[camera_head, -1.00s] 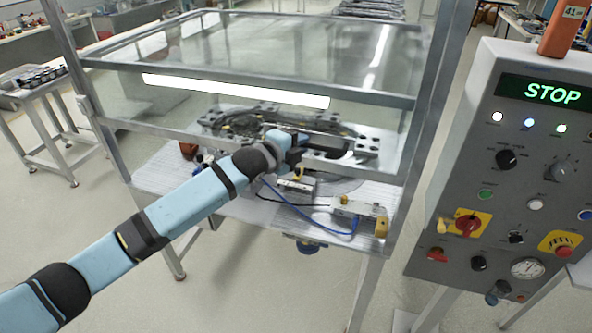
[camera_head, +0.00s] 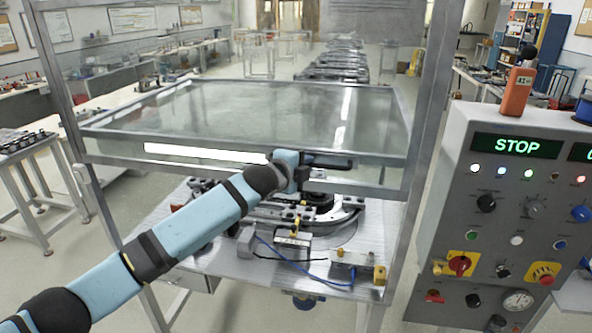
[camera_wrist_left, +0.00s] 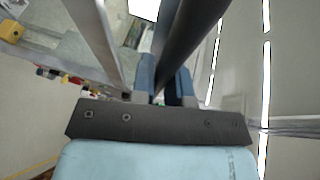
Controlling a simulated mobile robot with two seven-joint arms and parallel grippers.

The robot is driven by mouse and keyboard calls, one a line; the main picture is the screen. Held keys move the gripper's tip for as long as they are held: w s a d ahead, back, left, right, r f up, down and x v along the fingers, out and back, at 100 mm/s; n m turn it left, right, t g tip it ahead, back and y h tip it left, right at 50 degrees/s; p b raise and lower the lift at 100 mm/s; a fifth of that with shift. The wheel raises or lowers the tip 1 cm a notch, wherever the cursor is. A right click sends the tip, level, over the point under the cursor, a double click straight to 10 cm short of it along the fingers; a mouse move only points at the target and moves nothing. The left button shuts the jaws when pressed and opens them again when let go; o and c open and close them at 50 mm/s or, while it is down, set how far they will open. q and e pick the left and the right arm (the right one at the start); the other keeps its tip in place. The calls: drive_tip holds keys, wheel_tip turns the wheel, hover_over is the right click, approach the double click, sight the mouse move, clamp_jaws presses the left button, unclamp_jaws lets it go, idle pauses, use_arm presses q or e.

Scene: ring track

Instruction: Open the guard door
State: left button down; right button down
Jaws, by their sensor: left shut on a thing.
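The guard door (camera_head: 375,175) is a clear panel in a grey metal frame on the front of the enclosure. A dark bar handle (camera_head: 332,161) runs along its front. My left gripper (camera_head: 303,168) is at the left end of this handle in the head view and shut on it. In the left wrist view, the dark handle (camera_wrist_left: 190,35) passes between the blue fingers of the left gripper (camera_wrist_left: 164,82). The door's lower edge is above the work table, with a gap below it. My right gripper is not in view.
The work table (camera_head: 225,262) carries a ring track (camera_head: 345,215), small fixtures and a blue cable under the door. A grey control panel (camera_head: 515,205) showing STOP stands close on the right. Metal posts flank the door. A side table (camera_head: 30,150) stands at the left.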

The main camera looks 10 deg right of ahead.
use_arm(q)
drive_tip(key=shift+r, duration=0.2)
drive_tip(key=c, duration=1.4)
unclamp_jaws()
drive_tip(key=shift+a, duration=0.1)
drive_tip(key=shift+b+v, duration=1.5)
drive_tip(key=shift+v, duration=5.4)
